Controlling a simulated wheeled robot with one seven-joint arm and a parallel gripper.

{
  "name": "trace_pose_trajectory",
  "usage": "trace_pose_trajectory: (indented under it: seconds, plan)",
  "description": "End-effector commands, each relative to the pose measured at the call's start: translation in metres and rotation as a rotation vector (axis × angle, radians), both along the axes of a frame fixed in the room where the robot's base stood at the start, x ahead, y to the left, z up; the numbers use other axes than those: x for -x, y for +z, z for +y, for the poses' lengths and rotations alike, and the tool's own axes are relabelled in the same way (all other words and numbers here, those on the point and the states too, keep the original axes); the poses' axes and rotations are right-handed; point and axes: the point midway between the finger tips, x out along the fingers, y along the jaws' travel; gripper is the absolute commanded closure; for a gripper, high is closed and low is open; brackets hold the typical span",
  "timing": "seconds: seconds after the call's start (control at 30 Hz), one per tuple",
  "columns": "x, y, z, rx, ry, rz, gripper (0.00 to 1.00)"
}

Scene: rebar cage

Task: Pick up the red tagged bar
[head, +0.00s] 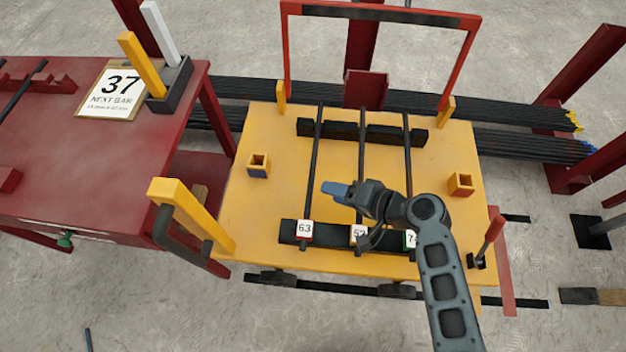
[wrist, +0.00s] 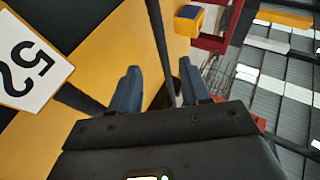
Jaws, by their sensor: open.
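Three dark bars lie side by side on the yellow table, each with a numbered white tag at its near end. The bar tagged 63 (head: 314,160), at the left, has a tag (head: 304,230) with red edges. The middle bar's tag (head: 358,233) shows again large in the wrist view (wrist: 30,65). The right bar's tag (head: 410,239) has green and is partly hidden by my arm. My gripper (head: 335,188) is open and empty, its blue fingers pointing left between the left and middle bars. In the wrist view a dark bar (wrist: 158,40) runs between the fingertips; its distance is unclear.
The bars rest on black supports (head: 288,231) on the yellow table (head: 270,120). A red frame (head: 285,50) rises behind, and square sockets (head: 258,165) stand at both sides. A dark red table (head: 60,150) with a "37 NEXT BAR" sign (head: 112,88) stands left.

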Motion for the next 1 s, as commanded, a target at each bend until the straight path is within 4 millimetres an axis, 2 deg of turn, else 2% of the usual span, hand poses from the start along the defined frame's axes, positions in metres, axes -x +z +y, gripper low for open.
trace_pose_trajectory:
  seconds: [0.4,0.73,0.77,1.0]
  plan:
    - [-0.019,-0.023,0.042,-0.001,0.001,0.0,0.53]
    - [-0.022,-0.028,0.047,0.0,-0.001,-0.001,0.53]
    - [-0.022,-0.028,0.047,0.0,-0.001,-0.001,0.54]
    - [-0.022,-0.028,0.047,0.0,-0.002,-0.001,0.77]
